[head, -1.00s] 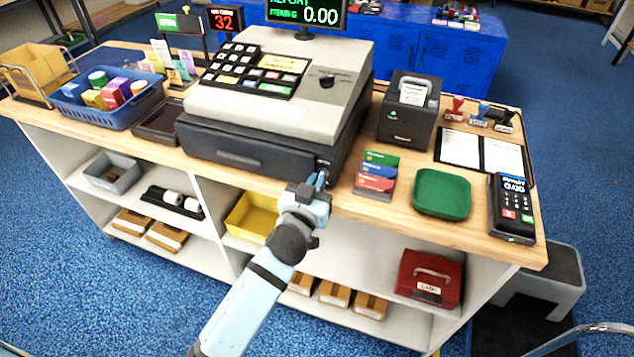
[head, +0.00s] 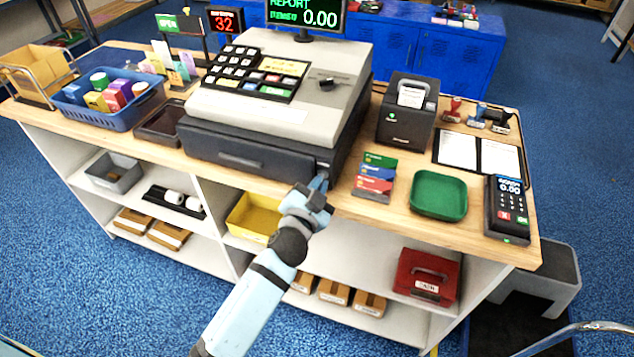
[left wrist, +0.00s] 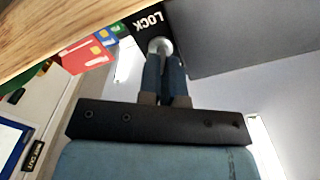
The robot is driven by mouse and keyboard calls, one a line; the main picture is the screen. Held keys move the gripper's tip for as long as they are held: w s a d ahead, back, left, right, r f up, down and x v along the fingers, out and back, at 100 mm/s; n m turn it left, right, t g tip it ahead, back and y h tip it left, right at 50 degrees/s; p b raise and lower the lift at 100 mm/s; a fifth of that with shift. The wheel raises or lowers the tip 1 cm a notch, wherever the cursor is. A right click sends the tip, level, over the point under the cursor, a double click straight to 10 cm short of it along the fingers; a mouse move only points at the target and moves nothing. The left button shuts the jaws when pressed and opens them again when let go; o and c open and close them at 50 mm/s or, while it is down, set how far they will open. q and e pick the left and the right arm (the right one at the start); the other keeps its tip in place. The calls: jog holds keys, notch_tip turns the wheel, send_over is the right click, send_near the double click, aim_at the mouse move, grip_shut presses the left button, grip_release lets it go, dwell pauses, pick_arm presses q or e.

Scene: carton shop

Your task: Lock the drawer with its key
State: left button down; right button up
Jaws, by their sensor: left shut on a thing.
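The cash drawer (head: 235,155) is a dark box under the grey register, and its front looks closed. Its lock, a round silver cylinder (left wrist: 160,46) beside a LOCK label (left wrist: 148,22), is at the right end of the drawer front. My left gripper (head: 319,183) is at that lock, with its fingers (left wrist: 166,80) pointing straight at the cylinder. The fingers are shut on a thin thing, evidently the key, which they hide almost wholly. I cannot tell how deep the key sits or its exact angle. My right gripper is not in view.
The register (head: 285,85) stands on the drawer. Cards (head: 374,178), a green tray (head: 438,194) and a card terminal (head: 507,210) lie to the right on the counter. A yellow bin (head: 254,217) and a red cash box (head: 427,277) are on shelves below.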

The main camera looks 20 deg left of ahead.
pick_arm(q)
jog(key=m+p, duration=0.2)
jog(key=m, duration=0.9)
jog(key=shift+w, duration=0.1)
dwell(0.5)
jog(key=c, duration=1.4)
grip_release()
jog(key=shift+o, duration=0.5)
jog(key=shift+f, duration=0.1)
